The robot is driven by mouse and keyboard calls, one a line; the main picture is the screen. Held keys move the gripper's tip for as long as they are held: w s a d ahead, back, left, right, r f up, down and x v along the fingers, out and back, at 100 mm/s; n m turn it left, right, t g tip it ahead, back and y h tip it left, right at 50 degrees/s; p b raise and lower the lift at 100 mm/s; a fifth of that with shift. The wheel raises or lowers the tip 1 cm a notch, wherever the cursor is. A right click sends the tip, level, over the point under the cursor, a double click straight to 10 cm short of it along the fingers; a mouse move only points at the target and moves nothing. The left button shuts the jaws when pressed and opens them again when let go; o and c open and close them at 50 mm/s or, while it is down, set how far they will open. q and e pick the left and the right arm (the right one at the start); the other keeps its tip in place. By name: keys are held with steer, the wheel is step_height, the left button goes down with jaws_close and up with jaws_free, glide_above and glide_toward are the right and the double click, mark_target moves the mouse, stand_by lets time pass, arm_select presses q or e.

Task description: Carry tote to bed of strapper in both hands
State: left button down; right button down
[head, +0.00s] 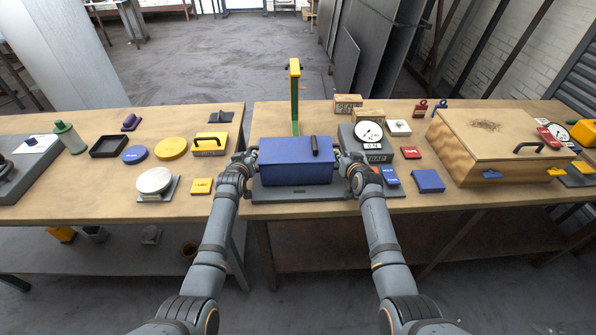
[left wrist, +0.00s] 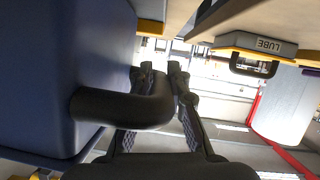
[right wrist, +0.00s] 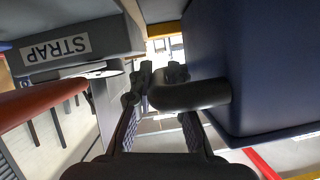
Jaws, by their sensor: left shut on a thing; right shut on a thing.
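The blue tote (head: 290,166) is level at the middle of the bench, over the grey bed (head: 300,197) of the strapper. I cannot tell whether its base touches the bed. The strapper's green post with a yellow head (head: 295,95) rises behind it. A small black piece lies on the tote's top. My left gripper (head: 245,165) is shut on the black handle (left wrist: 120,107) at the tote's left side. My right gripper (head: 344,163) is shut on the opposite handle (right wrist: 195,95). The tote's wall also fills one side of each wrist view.
A dial unit (head: 369,133) stands close right of the tote; its STRAP label (right wrist: 55,48) shows in the right wrist view. A big wooden case (head: 500,144) is at right.

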arm_select(q)
steer(key=c, duration=1.7)
jaws_free()
steer(key=shift+f, duration=0.1)
arm_select(e)
steer(key=c, duration=1.7)
jaws_free()
steer(key=shift+f, duration=0.15)
arm_select(q)
steer(key=o, duration=0.4)
steer(key=shift+s, duration=0.15)
arm_select(e)
steer(key=o, duration=0.4)
steer(key=shift+s, duration=0.15)
arm_select(q)
steer(key=shift+s, duration=0.1)
steer(key=v, duration=1.2)
arm_select(e)
steer(key=v, duration=1.2)
arm_select(q)
steer(key=shift+a, duration=0.1)
